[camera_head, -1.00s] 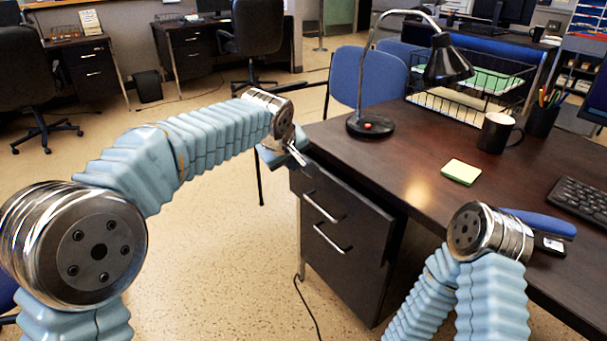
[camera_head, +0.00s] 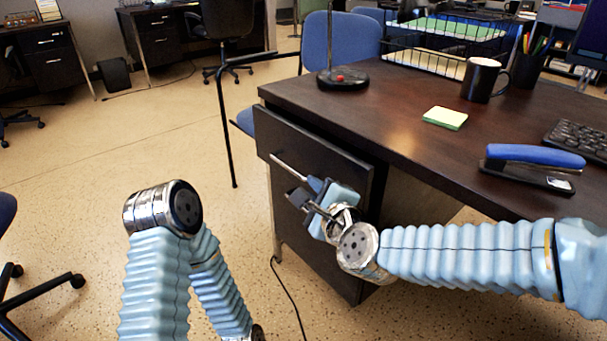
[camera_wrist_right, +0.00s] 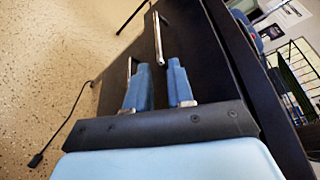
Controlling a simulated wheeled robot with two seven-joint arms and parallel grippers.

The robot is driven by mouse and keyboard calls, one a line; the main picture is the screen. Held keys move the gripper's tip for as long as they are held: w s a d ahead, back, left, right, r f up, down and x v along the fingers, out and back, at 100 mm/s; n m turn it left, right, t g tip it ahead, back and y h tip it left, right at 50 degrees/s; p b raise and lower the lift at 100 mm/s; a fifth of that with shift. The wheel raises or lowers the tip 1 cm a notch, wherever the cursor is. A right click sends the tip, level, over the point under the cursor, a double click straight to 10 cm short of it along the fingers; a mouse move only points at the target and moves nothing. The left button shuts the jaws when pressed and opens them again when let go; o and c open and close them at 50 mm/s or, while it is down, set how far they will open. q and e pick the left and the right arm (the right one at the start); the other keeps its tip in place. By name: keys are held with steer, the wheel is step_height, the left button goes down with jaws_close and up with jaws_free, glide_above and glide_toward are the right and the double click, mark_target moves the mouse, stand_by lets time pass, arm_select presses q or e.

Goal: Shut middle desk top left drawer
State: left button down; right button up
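The top left drawer (camera_head: 335,165) of the middle desk (camera_head: 400,130) has a dark front with a silver bar handle (camera_head: 290,167). Its front appears to stand out slightly past the drawer below. My right gripper (camera_head: 304,191) is in front of the drawer fronts, close to the handle. In the right wrist view, its two blue fingers (camera_wrist_right: 158,66) are spread apart. The top handle (camera_wrist_right: 158,38) lies at the gap between their tips; contact cannot be told. The lower drawer and its handle are partly hidden by the gripper. My left gripper is out of view.
A blue stapler (camera_head: 530,165), sticky notes (camera_head: 445,118), a black mug (camera_head: 482,80) and a lamp base (camera_head: 342,79) are on the desktop. A blue chair (camera_head: 340,45) stands behind the desk's left end.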

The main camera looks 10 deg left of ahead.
mark_target(296, 174)
steer(key=x, duration=1.1)
steer(key=shift+w+a+f+p, duration=0.1)
steer(key=shift+p, duration=0.2)
jaws_close()
